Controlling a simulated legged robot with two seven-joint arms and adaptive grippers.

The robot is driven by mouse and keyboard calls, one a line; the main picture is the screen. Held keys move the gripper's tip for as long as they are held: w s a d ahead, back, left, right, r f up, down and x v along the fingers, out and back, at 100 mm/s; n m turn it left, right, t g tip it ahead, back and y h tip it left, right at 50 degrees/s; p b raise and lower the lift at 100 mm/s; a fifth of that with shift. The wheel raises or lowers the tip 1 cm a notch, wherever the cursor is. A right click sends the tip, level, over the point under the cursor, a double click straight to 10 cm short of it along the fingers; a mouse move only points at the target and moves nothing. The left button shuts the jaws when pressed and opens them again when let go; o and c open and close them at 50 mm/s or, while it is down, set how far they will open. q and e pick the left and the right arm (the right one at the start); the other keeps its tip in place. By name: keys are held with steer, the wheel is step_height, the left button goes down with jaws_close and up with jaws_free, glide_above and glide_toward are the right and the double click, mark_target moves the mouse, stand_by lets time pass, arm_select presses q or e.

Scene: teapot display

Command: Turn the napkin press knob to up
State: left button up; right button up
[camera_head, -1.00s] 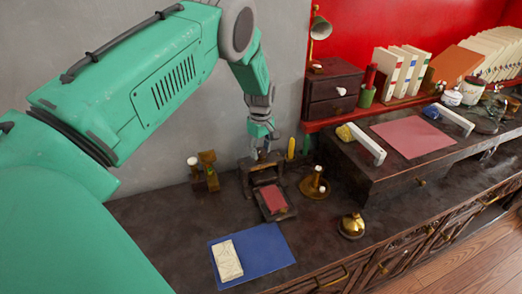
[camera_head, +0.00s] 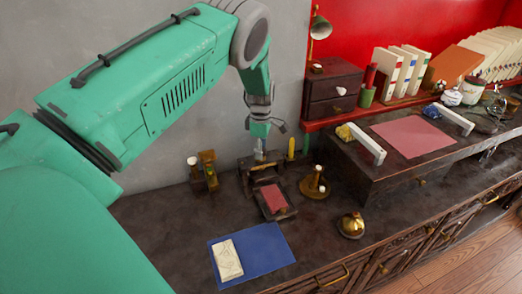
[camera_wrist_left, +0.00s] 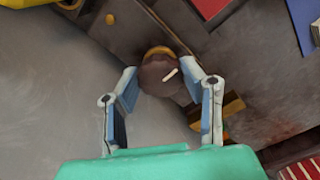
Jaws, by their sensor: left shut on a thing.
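The napkin press (camera_head: 262,163) is a dark frame standing near the wall on the counter, with a red napkin-like pad (camera_head: 273,197) at its front. Its knob (camera_wrist_left: 156,82) shows in the left wrist view as a dark round cap with a white pointer mark, tilted up to the right. My left gripper (camera_head: 260,150) is above the press, and in the left wrist view its fingers (camera_wrist_left: 160,72) are on either side of the knob, shut on it. The finger contact is partly hidden in the head view. My right gripper is not in view.
A brass-and-wood stand (camera_head: 208,170) is left of the press. A brass piece with a white top (camera_head: 316,183) is on its right. A brass bell (camera_head: 351,225) and a blue mat (camera_head: 272,246) with a pale block (camera_head: 227,260) lie in front. A raised dark platform (camera_head: 365,165) stands at right.

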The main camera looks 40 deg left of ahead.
arm_select(q)
steer(key=shift+w+r, duration=0.3)
steer(key=shift+w, duration=0.05)
steer(key=o, duration=1.1)
steer(key=shift+o, duration=0.2)
steer(key=shift+s+f, duration=0.1)
steer(key=shift+f, duration=0.05)
steer(key=shift+r, duration=0.45)
step_height(320, 180, up, 11)
